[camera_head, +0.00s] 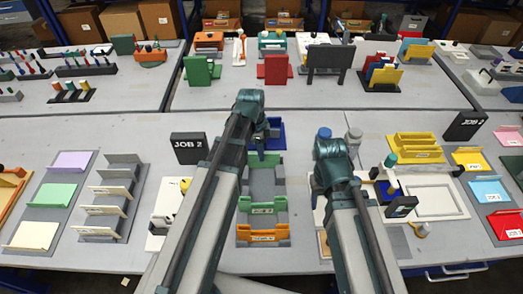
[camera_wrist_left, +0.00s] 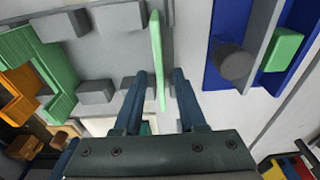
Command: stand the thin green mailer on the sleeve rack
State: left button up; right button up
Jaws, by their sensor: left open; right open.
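The thin green mailer (camera_wrist_left: 157,60) shows edge-on as an upright strip in the left wrist view. It also shows under my left gripper in the head view (camera_head: 266,160). My left gripper (camera_wrist_left: 160,75) is open, with a finger on each side of the strip and a gap visible to both. The grey rack (camera_head: 260,185), probably the sleeve rack, has several grey blocks, seen beside the mailer in the left wrist view (camera_wrist_left: 95,92). Wider green (camera_head: 262,205) and orange pieces (camera_head: 262,233) stand at its near end. My right gripper (camera_head: 325,180) points down; its fingers are mostly hidden behind the arm.
A blue tray (camera_wrist_left: 220,80) with a grey cylinder (camera_wrist_left: 235,62) and a green block (camera_wrist_left: 284,50) lies close beside the mailer. A black JOB 2 sign (camera_head: 188,148) stands to the left. Yellow holders (camera_head: 415,147) and a white frame (camera_head: 430,200) are at right.

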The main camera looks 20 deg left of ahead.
pick_arm(q)
notch_tip(320, 180, up, 10)
jog(key=a+r+p, duration=0.1)
jog(key=p, duration=0.9)
jog(key=s+d+n+y, duration=0.2)
jog(key=s+d+n, duration=0.9)
jog(key=s, duration=0.3)
jog(key=shift+s+d+f+g+y, duration=0.15)
jog(key=shift+d+f+g+y, duration=0.15)
jog(key=shift+d+f, duration=0.05)
